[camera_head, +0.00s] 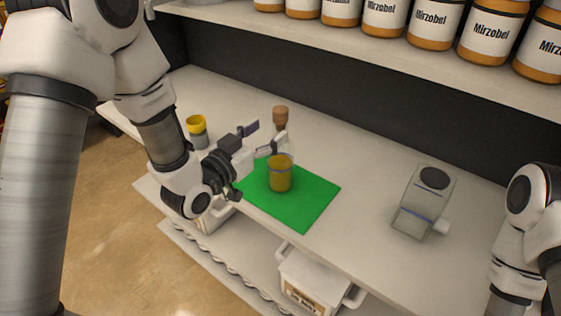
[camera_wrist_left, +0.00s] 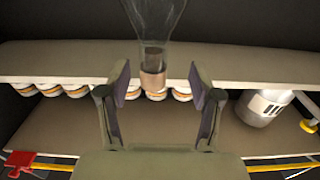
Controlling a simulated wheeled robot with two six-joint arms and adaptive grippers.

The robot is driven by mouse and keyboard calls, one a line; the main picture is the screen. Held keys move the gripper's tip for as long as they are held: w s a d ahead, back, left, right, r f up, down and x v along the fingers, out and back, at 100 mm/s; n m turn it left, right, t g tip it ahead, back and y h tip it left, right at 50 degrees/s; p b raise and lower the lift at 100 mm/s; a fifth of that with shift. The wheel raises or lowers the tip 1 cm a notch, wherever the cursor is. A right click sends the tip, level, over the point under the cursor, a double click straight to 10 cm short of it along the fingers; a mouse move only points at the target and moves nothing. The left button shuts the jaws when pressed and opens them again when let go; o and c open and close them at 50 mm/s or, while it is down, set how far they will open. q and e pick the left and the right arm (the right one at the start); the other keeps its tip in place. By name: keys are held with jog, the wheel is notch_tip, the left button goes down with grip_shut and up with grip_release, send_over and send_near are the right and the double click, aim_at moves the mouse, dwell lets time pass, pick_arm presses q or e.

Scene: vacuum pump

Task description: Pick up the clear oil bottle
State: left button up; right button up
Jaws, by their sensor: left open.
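The clear oil bottle (camera_head: 280,178) stands upright on a green mat (camera_head: 310,205) on the counter. It has amber oil in its lower part and a cork (camera_head: 281,113) on top. My left gripper (camera_head: 259,140) is open at the left side of the bottle's neck, its fingers pointing toward it. In the left wrist view the bottle appears upside down, its cork (camera_wrist_left: 152,82) showing between the two open fingers (camera_wrist_left: 160,90). I cannot tell whether a finger touches the glass. My right gripper is out of view; only part of the right arm shows.
A yellow-topped container (camera_head: 197,131) stands left of the mat, behind my left wrist. A grey pump unit (camera_head: 425,202) stands to the right. A shelf (camera_head: 400,55) of labelled jars (camera_head: 436,22) overhangs the back. White bins (camera_head: 314,278) sit below. The counter between mat and pump is clear.

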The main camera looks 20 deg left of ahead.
aim_at(275, 128)
pick_arm(q)
jog(key=p+x, duration=0.1)
jog(key=x, duration=0.1)
jog(key=d+p+x, duration=0.1)
jog(key=x, duration=0.1)
jog(key=shift+w+d+r, duration=0.1)
jog(key=shift+a, duration=0.25)
jog(key=shift+c, duration=0.6)
jog(key=shift+d, duration=0.15)
grip_shut()
jog(key=shift+w, duration=0.1)
